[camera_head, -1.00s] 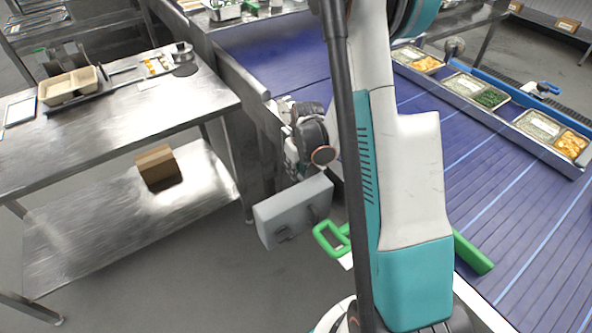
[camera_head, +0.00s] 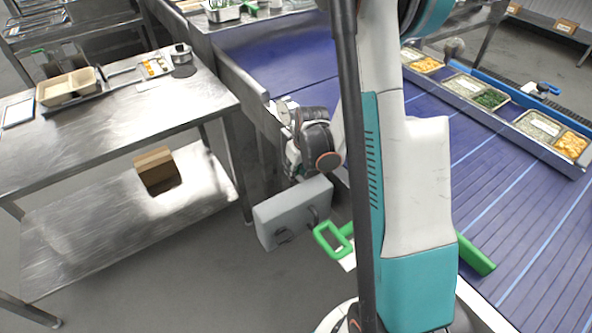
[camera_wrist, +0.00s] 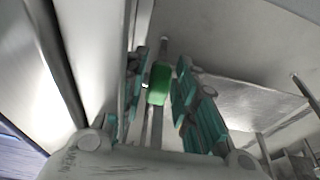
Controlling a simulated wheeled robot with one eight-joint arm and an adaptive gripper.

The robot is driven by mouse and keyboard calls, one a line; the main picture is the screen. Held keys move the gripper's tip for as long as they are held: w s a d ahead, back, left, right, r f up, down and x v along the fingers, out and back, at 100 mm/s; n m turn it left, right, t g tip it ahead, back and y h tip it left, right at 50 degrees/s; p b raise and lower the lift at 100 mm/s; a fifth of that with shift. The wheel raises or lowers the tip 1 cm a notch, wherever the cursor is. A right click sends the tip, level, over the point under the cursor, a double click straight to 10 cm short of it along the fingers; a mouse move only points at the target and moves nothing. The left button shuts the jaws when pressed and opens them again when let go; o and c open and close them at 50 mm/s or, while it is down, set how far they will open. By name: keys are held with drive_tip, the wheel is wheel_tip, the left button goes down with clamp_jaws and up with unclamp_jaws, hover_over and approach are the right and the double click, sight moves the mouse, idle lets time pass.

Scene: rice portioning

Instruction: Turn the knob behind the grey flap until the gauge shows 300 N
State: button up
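My gripper (camera_wrist: 160,95) has teal fingers standing apart in the wrist view. A small green block (camera_wrist: 160,83) on a grey stem shows between them, with narrow gaps at its sides; I cannot tell if it is the knob. In the head view my wrist is beside the conveyor's side, above a grey box (camera_head: 292,212), and the fingertips are hidden.
A green handle (camera_head: 328,240) is right of the grey box. The blue conveyor (camera_head: 485,190) carries trays of food at the right. A steel table (camera_head: 110,120) stands at the left, with a cardboard box (camera_head: 157,170) on its lower shelf. Floor between is clear.

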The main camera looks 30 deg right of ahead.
drive_tip(key=v, duration=1.1)
drive_tip(key=shift+r, duration=0.2)
